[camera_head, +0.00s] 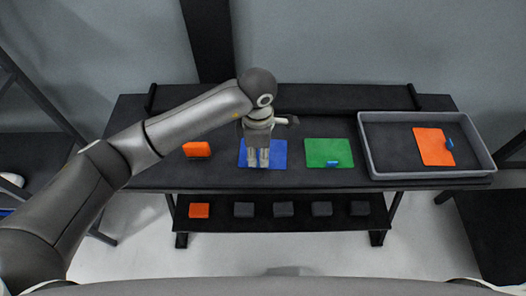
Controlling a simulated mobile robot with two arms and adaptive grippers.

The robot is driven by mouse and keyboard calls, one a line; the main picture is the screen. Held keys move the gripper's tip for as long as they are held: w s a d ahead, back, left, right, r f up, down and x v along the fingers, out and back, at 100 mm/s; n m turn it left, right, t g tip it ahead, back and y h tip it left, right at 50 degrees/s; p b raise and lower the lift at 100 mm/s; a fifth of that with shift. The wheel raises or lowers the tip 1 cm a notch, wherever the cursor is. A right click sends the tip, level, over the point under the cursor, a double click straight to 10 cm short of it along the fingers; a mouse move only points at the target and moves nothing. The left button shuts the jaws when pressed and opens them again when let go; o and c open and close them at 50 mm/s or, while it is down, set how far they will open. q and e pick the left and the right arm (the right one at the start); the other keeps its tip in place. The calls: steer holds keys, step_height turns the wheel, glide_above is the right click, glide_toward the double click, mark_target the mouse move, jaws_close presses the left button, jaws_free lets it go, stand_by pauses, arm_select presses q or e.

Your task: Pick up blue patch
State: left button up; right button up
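The blue patch (278,149) lies on the dark table, left of the green patch, and shows on both sides of my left gripper. My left gripper (258,162) points down over the patch and hides its middle. Its two fingers are close together. I cannot tell whether they touch the patch or grip its edge. The patch looks flat on the table. My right gripper is not in view.
A green patch (320,150) with a small blue tab (332,164) lies to the right. A grey tray (368,150) at the right holds an orange patch (430,146). An orange block (197,149) stands left. Several dark blocks sit on the lower shelf (300,224).

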arm_select(q)
steer(key=shift+s+d+f+p, duration=0.15)
steer(key=shift+f+p, duration=0.25)
steer(key=shift+f, duration=1.6)
jaws_close()
